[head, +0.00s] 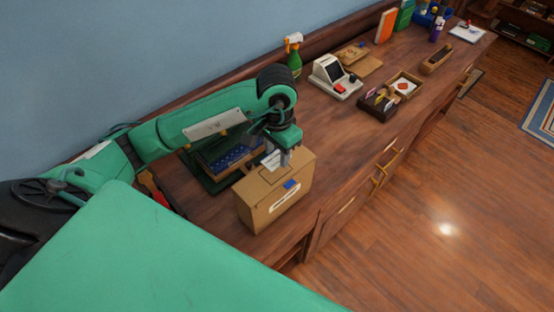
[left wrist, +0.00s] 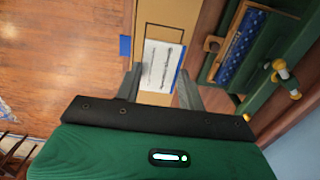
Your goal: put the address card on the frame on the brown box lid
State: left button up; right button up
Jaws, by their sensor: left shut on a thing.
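The brown box (head: 275,200) stands on the wooden counter, with its lid (left wrist: 163,20) facing up. My left gripper (head: 285,158) is over the lid, pointing down. In the left wrist view its two fingers (left wrist: 161,80) stand at either side of the white address card (left wrist: 160,64) and are shut on it. The card, also visible in the head view (head: 271,160), has dark print. I cannot tell whether the card touches the lid. My right gripper is not in view.
A green tray with a blue patterned inside (head: 228,155) stands close behind the box. A spray bottle (head: 294,58), a card terminal (head: 335,77) and small boxes (head: 404,86) stand farther along the counter. Bare counter lies right of the brown box.

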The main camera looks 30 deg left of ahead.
aim_at(277, 158)
pick_arm(q)
jog(key=shift+f+p, duration=0.6)
jog(key=shift+f, duration=1.7)
